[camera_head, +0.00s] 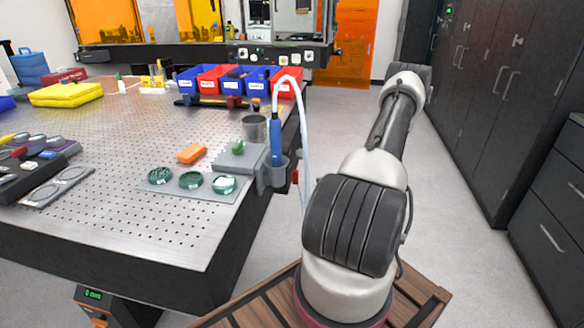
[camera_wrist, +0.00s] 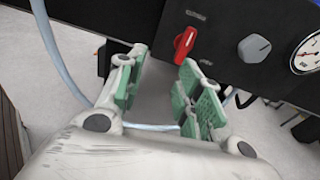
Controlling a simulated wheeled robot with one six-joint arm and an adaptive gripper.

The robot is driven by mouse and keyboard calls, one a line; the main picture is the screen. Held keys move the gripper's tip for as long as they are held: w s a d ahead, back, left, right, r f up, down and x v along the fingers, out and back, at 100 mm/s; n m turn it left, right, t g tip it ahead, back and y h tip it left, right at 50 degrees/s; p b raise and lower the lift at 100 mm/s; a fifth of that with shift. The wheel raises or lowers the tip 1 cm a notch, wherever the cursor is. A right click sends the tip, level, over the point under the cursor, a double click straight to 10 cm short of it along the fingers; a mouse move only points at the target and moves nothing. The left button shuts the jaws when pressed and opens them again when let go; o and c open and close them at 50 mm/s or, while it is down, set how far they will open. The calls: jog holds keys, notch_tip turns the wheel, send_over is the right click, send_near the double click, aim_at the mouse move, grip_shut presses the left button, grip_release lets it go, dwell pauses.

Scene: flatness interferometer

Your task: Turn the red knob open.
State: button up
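In the wrist view, the red knob (camera_wrist: 184,43) is a slim lever-like handle on a dark panel (camera_wrist: 230,20). It stands slightly tilted from vertical in the picture, below a small label too blurred to read. My gripper (camera_wrist: 162,58) has its green-padded fingers spread apart with nothing between them. The knob appears just beyond the tips, above the right finger and not between the pads. I see no contact. In the head view my gripper does not show, and a small red part (camera_head: 294,177) at the table's side may be the knob.
A grey knob (camera_wrist: 254,48) and a round gauge (camera_wrist: 308,52) sit right of the red knob. A pale hose (camera_wrist: 62,62) hangs at the left, close to my gripper. The perforated table (camera_head: 110,225) holds several parts; dark cabinets (camera_head: 480,110) stand right.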

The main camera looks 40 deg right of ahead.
aim_at(295, 177)
jog(key=w+a+r+m+t, duration=0.1)
jog(key=w+a+r, duration=0.1)
jog(key=w, duration=0.6)
jog(key=shift+w+a+r+t, duration=0.25)
jog(key=shift+a+r+t, duration=0.1)
jog(key=shift+a, duration=0.55)
jog(key=shift+c, duration=0.4)
grip_shut()
